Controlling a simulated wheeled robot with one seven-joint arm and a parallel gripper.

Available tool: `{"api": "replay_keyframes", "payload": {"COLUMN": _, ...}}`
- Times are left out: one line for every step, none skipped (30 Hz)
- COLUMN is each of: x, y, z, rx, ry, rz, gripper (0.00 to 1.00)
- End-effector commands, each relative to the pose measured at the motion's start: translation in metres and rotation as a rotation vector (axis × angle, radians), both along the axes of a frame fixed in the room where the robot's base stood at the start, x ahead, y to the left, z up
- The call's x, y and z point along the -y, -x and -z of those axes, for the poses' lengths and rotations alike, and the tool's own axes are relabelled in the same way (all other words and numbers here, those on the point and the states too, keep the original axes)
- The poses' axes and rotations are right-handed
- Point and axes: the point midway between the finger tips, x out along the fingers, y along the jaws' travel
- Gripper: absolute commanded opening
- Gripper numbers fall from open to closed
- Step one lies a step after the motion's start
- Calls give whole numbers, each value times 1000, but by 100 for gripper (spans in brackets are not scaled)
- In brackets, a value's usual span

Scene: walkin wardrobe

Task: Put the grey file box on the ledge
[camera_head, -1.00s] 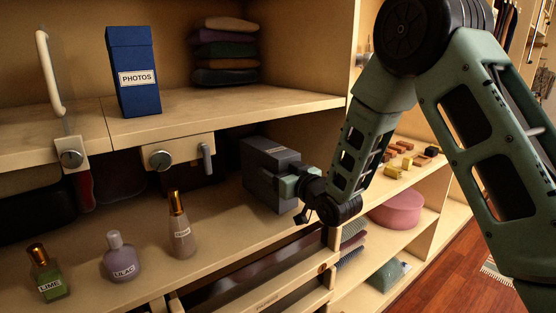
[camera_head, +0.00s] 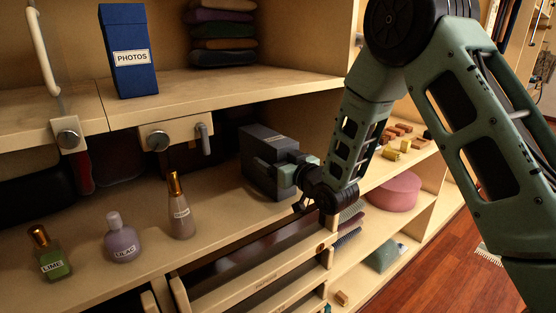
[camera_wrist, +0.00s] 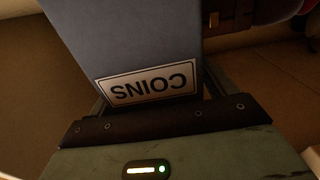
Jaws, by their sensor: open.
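The grey file box (camera_head: 258,146) stands on the lower shelf board, below the upper shelf ledge (camera_head: 225,86). In the wrist view the box (camera_wrist: 130,40) fills the upper middle, its COINS label (camera_wrist: 148,84) upside down. My gripper (camera_head: 284,172) is at the near right side of the box. In the wrist view the dark finger edges of my gripper (camera_wrist: 158,98) show on either side of the box. The jaws are open; contact with the box cannot be told. The fingertips are hidden behind the box.
A blue PHOTOS box (camera_head: 128,50) and folded clothes (camera_head: 222,32) stand on the upper ledge, with bare board around them. Bottles, among them a lilac one (camera_head: 121,240), stand left of the grey box. A knobbed panel (camera_head: 180,138) hangs under the ledge.

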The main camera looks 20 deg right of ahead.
Motion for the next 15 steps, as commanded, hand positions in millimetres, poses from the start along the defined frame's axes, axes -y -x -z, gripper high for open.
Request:
{"api": "replay_keyframes", "payload": {"x": 0, "y": 0, "z": -1, "rx": 0, "ry": 0, "rz": 0, "gripper": 84}}
{"api": "replay_keyframes", "payload": {"x": 0, "y": 0, "z": -2, "rx": 0, "ry": 0, "rz": 0, "gripper": 84}}
{"api": "replay_keyframes", "payload": {"x": 0, "y": 0, "z": -4, "rx": 0, "ry": 0, "rz": 0, "gripper": 84}}
{"api": "replay_keyframes", "payload": {"x": 0, "y": 0, "z": -5, "rx": 0, "ry": 0, "rz": 0, "gripper": 84}}
{"api": "replay_keyframes", "payload": {"x": 2, "y": 4, "z": -2, "rx": -1, "ry": 0, "rz": 1, "gripper": 84}}
{"api": "replay_keyframes", "payload": {"x": 4, "y": 10, "z": 0, "rx": -1, "ry": 0, "rz": 1, "gripper": 84}}
{"api": "replay_keyframes", "payload": {"x": 5, "y": 14, "z": 0, "rx": -2, "ry": 1, "rz": 1, "gripper": 84}}
{"api": "replay_keyframes", "payload": {"x": 7, "y": 20, "z": 0, "rx": 0, "ry": 0, "rz": 2, "gripper": 84}}
{"api": "replay_keyframes", "payload": {"x": 10, "y": 27, "z": 1, "rx": -1, "ry": 0, "rz": 2, "gripper": 84}}
{"api": "replay_keyframes", "payload": {"x": 12, "y": 34, "z": 1, "rx": -2, "ry": 1, "rz": 3, "gripper": 84}}
{"api": "replay_keyframes", "payload": {"x": 14, "y": 40, "z": 1, "rx": 0, "ry": 0, "rz": 3, "gripper": 84}}
{"api": "replay_keyframes", "payload": {"x": 16, "y": 48, "z": 1, "rx": -1, "ry": -1, "rz": 2, "gripper": 84}}
{"api": "replay_keyframes", "payload": {"x": 18, "y": 54, "z": 1, "rx": -1, "ry": 0, "rz": 2, "gripper": 84}}
{"api": "replay_keyframes", "payload": {"x": 20, "y": 59, "z": 1, "rx": -1, "ry": 0, "rz": 1, "gripper": 84}}
{"api": "replay_keyframes", "payload": {"x": 22, "y": 66, "z": 1, "rx": 0, "ry": -1, "rz": 2, "gripper": 84}}
